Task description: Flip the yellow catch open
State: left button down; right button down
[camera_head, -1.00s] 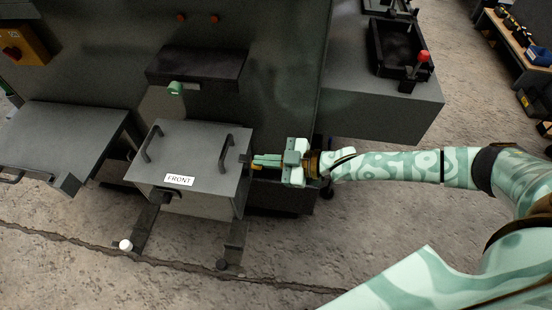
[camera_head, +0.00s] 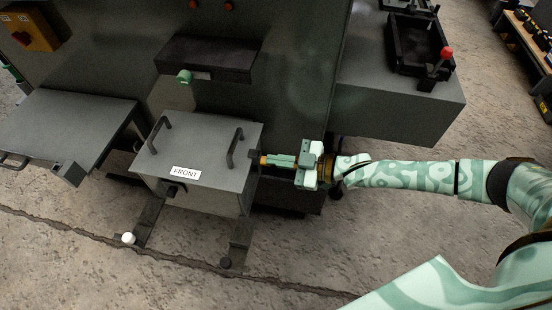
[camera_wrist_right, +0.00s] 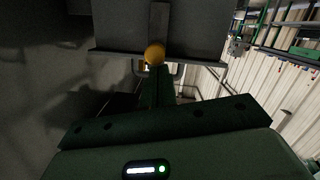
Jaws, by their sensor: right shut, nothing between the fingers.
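The grey lidded box with the FRONT label (camera_head: 197,141) sits at the middle left in the head view. The yellow catch (camera_head: 263,160) is at its right side, mostly hidden behind my right gripper (camera_head: 272,160). In the right wrist view, the catch's rounded yellow end (camera_wrist_right: 155,54) shows just beyond the tips of my right gripper (camera_wrist_right: 157,72), in front of the box wall (camera_wrist_right: 198,30). The right gripper is shut with nothing between its fingers. Whether the tips touch the catch is unclear. My left gripper is not in view.
The lid carries two dark handles (camera_head: 234,148). A dark cabinet (camera_head: 285,75) stands close behind, with a black shelf box (camera_head: 210,60) on it. A grey side table (camera_head: 65,125) is at left. A grey bench with a black tray (camera_head: 418,45) is at right. Floor in front is open.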

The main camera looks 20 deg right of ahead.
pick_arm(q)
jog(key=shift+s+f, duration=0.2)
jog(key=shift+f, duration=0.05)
pick_arm(e)
jog(key=shift+s+d+f, duration=0.1)
jog(key=shift+f, duration=0.05)
